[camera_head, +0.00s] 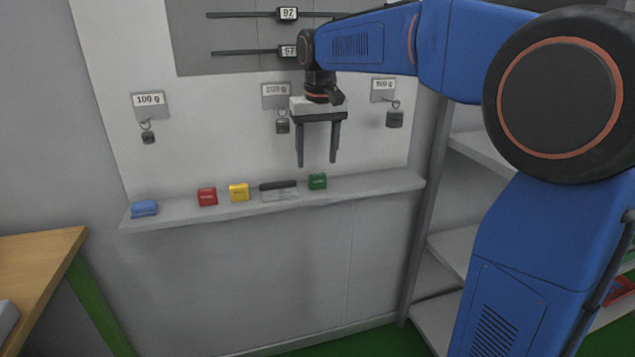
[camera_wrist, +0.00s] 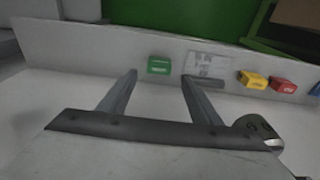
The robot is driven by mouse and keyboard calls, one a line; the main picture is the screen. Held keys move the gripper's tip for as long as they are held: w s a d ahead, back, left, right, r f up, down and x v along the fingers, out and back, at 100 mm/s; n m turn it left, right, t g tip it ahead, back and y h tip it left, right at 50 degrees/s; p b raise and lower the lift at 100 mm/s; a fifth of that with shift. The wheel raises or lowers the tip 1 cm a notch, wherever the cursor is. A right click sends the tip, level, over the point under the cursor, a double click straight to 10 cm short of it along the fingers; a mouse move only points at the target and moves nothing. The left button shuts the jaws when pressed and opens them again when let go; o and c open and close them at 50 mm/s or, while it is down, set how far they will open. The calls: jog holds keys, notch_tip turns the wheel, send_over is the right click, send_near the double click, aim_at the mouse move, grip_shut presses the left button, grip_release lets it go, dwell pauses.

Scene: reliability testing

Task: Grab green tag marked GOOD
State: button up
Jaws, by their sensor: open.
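The green tag (camera_head: 317,182) is a small block at the right of the row on the narrow wall shelf (camera_head: 370,186). Its lettering is too small to read. In the wrist view the green tag (camera_wrist: 158,65) lies beyond the fingertips, between their lines, nearer the left finger. My gripper (camera_head: 317,164) points down above the shelf, open and empty, with its fingers apart from the tag. In the wrist view my gripper (camera_wrist: 160,74) shows both fingers spread.
A dark-handled clear item (camera_head: 278,190), a yellow block (camera_head: 239,192), a red block (camera_head: 207,197) and a blue block (camera_head: 144,208) sit left of the green tag. Weights hang on the panel behind, including one marked 100 g (camera_head: 148,137). A grey rack (camera_head: 455,240) stands right.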

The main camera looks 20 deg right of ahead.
aim_at(318, 175)
jog(key=shift+w+d+f, duration=0.1)
jog(key=shift+f, duration=1.55)
jog(key=shift+w+d+f, duration=0.1)
jog(key=shift+f, duration=1.5)
jog(key=c, duration=1.1)
